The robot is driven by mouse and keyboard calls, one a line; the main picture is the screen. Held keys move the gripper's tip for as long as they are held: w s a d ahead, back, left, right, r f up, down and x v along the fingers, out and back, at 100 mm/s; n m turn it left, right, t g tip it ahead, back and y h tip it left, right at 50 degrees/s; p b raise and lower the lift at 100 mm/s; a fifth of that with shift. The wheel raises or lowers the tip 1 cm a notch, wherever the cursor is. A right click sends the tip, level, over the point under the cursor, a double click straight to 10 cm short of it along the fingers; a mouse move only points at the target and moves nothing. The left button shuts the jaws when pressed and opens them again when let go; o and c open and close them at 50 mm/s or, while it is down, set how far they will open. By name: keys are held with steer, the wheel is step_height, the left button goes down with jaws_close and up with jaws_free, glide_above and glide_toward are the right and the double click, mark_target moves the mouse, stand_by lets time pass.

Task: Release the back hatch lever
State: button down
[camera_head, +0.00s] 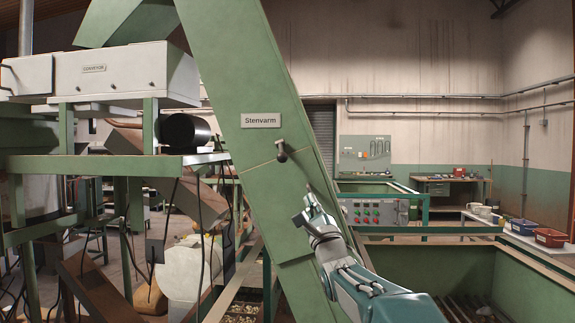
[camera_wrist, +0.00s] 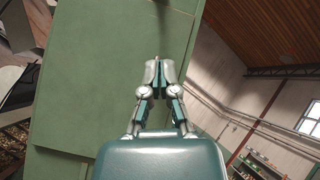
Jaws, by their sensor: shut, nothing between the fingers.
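The lever (camera_head: 281,150) is a small dark handle with a rounded knob on the face of a slanted green chute (camera_head: 235,85), just below the "Stenvarm" label (camera_head: 261,120). A hatch panel seam runs on the chute face around it. My gripper (camera_head: 308,192) is below and to the right of the lever, apart from it, near the chute's right edge. In the wrist view my gripper (camera_wrist: 158,68) has its fingertips together in front of the green panel (camera_wrist: 95,90), with nothing between them. The lever is not clearly visible in the wrist view.
A control box (camera_head: 375,212) with red and green buttons stands right of my arm, by a green railing. A white conveyor housing (camera_head: 110,75) and a black cylinder (camera_head: 183,130) are left of the chute. A large green bin (camera_head: 435,262) lies at the lower right.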

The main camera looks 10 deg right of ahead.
mark_target(282, 151)
steer(key=shift+w, duration=0.1)
steer(key=x, duration=1)
steer(key=a+r, duration=0.1)
steer(key=s+a+r, duration=0.1)
steer(key=a, duration=0.1)
steer(key=shift+s+r, duration=0.1)
steer(key=shift+r, duration=0.15)
steer(key=shift+s, duration=0.1)
steer(key=shift+s+a+r+m+h, duration=0.1)
steer(key=shift+r+m+h, duration=0.05)
steer(key=shift+m+h, duration=0.2)
